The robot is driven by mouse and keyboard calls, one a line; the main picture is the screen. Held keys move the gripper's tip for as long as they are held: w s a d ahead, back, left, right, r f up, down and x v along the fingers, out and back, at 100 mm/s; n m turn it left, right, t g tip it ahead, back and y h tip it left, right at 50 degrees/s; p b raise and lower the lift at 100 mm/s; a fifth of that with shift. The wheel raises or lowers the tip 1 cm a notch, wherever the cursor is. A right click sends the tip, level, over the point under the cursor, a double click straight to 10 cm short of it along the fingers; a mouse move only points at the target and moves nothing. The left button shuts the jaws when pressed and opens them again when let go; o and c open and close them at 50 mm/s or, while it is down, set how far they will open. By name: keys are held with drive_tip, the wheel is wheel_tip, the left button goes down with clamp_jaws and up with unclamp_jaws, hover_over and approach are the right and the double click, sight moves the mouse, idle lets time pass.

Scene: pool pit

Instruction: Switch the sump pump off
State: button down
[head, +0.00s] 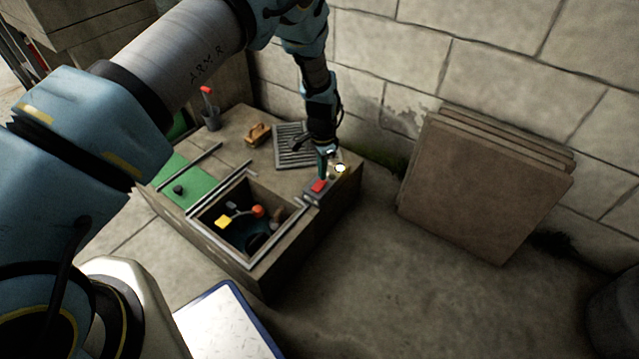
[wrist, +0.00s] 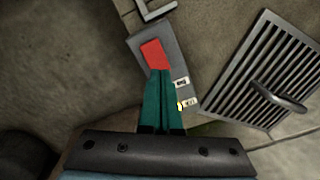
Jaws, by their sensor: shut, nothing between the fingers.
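A grey switch box (head: 312,197) sits on the right corner of the pit's top and also shows in the wrist view (wrist: 140,44). On it is a red rocker switch (head: 318,186), seen in the wrist view (wrist: 154,54) just beyond my fingertips. Two small white labels (wrist: 181,82) lie beside the fingers, their text too small to read. A pale lit lamp (head: 341,168) shows by the box. My gripper (head: 323,174) points down, its teal fingers (wrist: 158,72) shut and empty at the switch's near edge. I cannot tell whether they touch it.

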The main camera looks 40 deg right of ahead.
drive_tip(key=shift+f+b, duration=0.55)
drive_tip(key=shift+f, duration=0.35)
idle(0.3)
drive_tip(key=shift+r+p, duration=2.45)
drive_tip(key=shift+r, duration=1.1)
